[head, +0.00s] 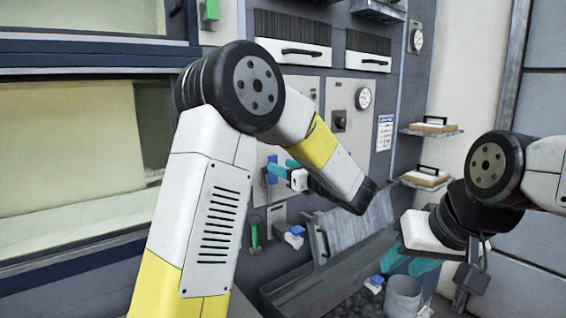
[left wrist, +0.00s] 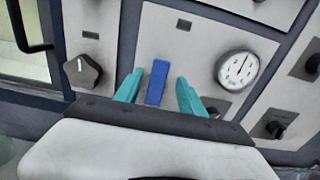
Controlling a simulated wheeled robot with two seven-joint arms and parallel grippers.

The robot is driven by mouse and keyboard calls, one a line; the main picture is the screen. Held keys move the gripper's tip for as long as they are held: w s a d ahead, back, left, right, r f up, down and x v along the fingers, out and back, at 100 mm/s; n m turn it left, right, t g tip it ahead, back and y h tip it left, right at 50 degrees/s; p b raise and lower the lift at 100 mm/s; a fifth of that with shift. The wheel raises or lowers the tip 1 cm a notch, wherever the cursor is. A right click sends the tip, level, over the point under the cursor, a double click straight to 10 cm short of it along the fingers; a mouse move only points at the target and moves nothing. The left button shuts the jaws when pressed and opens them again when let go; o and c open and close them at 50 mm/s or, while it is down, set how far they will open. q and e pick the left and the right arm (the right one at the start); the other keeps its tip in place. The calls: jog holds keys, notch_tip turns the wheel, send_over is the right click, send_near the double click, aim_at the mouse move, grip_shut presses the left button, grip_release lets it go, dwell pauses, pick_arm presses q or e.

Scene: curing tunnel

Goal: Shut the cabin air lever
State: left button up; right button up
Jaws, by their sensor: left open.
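A blue lever (head: 271,169) stands on a grey wall panel in the middle of the head view. In the left wrist view the blue lever (left wrist: 157,82) stands nearly upright between the teal fingertips. My left gripper (head: 281,169) is open at the lever, one finger on each side. I cannot tell whether either finger touches it. No readable label shows which lever is the cabin air lever. A green lever (head: 254,234) hangs lower on the wall. My right gripper (head: 410,262) has its teal fingers apart, low on the right, away from the panel.
A round gauge (left wrist: 237,69) and a dark knob (left wrist: 83,70) flank the blue lever's panel. Another green handle (head: 210,10) is at the top. A bucket (head: 403,296) stands below my right gripper. A grey open bin (head: 290,290) is under the panels. Small shelves (head: 431,131) stick out right.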

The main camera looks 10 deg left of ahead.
pick_arm(q)
jog(key=x, duration=0.5)
jog(key=shift+w+a, duration=0.1)
grip_shut()
dwell(1.3)
